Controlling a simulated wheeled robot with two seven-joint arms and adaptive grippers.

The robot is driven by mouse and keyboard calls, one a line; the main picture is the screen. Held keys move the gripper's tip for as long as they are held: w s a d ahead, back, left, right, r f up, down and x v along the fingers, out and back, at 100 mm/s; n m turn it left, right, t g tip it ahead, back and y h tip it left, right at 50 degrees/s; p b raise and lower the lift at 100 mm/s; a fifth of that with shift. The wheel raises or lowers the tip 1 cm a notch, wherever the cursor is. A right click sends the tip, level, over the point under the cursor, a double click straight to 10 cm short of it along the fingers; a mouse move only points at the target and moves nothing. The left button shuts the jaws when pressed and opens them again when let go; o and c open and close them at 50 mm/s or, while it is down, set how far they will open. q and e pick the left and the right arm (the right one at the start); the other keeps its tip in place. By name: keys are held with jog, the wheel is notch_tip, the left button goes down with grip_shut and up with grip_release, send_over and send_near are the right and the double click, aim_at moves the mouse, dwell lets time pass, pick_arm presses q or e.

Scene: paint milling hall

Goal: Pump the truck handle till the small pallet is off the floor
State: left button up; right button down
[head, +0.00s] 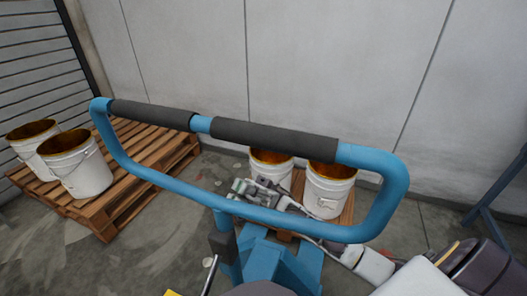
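The truck handle (290,215) is a blue loop with dark grips on its top bar, large in the middle of the head view. Below it is the blue truck body (270,258). The small wooden pallet (348,212) is behind the loop, mostly hidden, with two white buckets (329,191) on it; its gap to the floor cannot be seen. My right gripper (243,187) shows inside the loop, close to the lower bar, which partly covers it. Its fingers are too small and cluttered to read, and contact with the handle cannot be told. My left gripper is not in view.
A larger wooden pallet (128,208) with two white buckets (76,163) stands at the left. A grey wall (330,65) closes off the back. A blue metal frame (497,190) stands at the right edge. Bare floor (215,170) lies between the pallets.

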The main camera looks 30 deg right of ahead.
jog(key=v, duration=1.2)
jog(key=shift+s+d, duration=0.1)
dwell(0.9)
